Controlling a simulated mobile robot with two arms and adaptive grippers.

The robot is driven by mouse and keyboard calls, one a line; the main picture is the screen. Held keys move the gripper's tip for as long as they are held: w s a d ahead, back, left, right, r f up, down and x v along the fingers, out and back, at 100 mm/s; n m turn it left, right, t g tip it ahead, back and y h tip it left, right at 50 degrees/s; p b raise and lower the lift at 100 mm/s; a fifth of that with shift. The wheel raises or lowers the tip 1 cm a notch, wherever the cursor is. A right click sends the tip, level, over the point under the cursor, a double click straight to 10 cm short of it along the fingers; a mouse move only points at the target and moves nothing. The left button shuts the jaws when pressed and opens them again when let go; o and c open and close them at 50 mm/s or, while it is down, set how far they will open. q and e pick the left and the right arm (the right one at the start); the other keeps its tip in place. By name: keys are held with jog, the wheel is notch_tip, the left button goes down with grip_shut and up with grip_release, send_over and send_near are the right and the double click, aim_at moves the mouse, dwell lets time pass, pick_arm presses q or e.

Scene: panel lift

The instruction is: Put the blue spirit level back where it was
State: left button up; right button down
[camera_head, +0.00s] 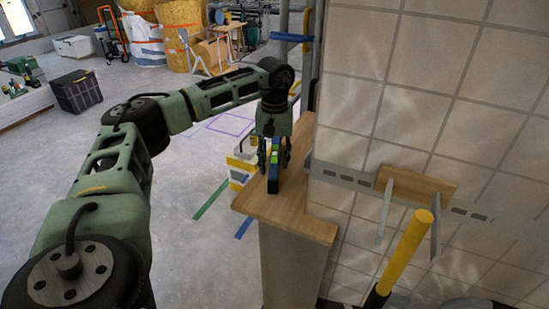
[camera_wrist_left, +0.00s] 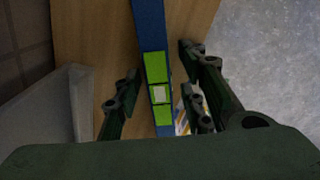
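The blue spirit level (camera_head: 273,180), with bright green parts, is on the wooden top (camera_head: 300,222) of a narrow stand beside the tiled wall. My left gripper (camera_head: 274,160) points down over it. In the left wrist view the level (camera_wrist_left: 150,28) runs between the fingers of the gripper (camera_wrist_left: 158,78), with a green section and a pale vial window. The fingers are open on either side, with small gaps to the level. My right gripper is not in view.
A small wooden shelf (camera_head: 420,185) on metal brackets is on the tiled wall (camera_head: 400,85), with a yellow pole (camera_head: 407,252) in front. A white and yellow container (camera_head: 240,170) is on the floor behind the stand. The floor to the left is mostly clear.

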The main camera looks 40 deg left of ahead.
aim_at(275, 154)
pick_arm(q)
jog(key=shift+r, duration=0.1)
jog(key=shift+r, duration=0.25)
notch_tip(275, 154, up, 12)
jog(key=b, duration=0.3)
jog(key=shift+f, duration=0.2)
jog(key=shift+f, duration=0.1)
